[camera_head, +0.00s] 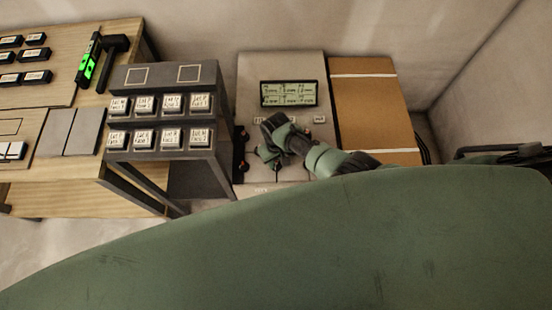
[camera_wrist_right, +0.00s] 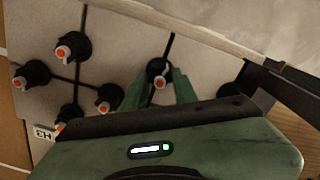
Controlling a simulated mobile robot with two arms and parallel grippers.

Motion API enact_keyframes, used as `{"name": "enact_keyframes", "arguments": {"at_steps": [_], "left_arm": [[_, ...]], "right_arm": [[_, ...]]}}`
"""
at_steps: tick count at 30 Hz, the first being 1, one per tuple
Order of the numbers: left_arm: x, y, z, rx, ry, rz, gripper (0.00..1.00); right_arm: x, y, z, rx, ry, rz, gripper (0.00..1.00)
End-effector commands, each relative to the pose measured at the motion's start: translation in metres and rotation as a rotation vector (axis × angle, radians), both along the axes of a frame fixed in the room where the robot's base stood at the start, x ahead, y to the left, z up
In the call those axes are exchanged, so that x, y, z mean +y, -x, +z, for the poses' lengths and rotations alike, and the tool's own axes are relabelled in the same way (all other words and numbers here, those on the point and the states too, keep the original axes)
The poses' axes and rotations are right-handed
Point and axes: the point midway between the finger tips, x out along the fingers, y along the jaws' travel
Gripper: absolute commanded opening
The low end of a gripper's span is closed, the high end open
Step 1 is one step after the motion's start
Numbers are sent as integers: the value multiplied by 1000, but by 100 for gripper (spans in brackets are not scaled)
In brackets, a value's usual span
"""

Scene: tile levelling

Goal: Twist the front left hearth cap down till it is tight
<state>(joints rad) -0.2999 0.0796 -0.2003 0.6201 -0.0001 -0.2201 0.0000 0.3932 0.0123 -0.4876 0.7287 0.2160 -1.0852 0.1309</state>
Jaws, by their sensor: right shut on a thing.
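My right gripper (camera_head: 270,141) is over the grey tiled hearth panel (camera_head: 255,175). In the wrist view its two green fingers (camera_wrist_right: 159,88) are shut around a black cap with an orange-marked top (camera_wrist_right: 158,70). The cap stands where dark tile joints meet. In the head view the hand hides this cap, and I cannot tell from there how low it sits. Other black and orange caps stand apart on the tiles, such as one cap (camera_wrist_right: 72,47) and another cap (camera_wrist_right: 108,98). My left gripper is not in view.
A display (camera_head: 289,93) is at the back of the hearth panel. A dark rack with labelled blocks (camera_head: 160,122) stands close on the left. A brown board (camera_head: 368,105) lies on the right. A wooden bench (camera_head: 60,190) with a green level (camera_head: 88,60) is farther left.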

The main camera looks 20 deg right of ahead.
Motion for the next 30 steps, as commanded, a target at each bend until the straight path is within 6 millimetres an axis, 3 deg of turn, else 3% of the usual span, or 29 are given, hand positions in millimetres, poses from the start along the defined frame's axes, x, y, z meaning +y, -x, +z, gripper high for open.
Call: {"name": "enact_keyframes", "arguments": {"at_steps": [15, 30], "left_arm": [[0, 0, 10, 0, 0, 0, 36], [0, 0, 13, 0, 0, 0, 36]], "right_arm": [[-1, -1, 1, -1, 0, -456, 0], [-1, -1, 1, -3, 1, -660, 0]]}}
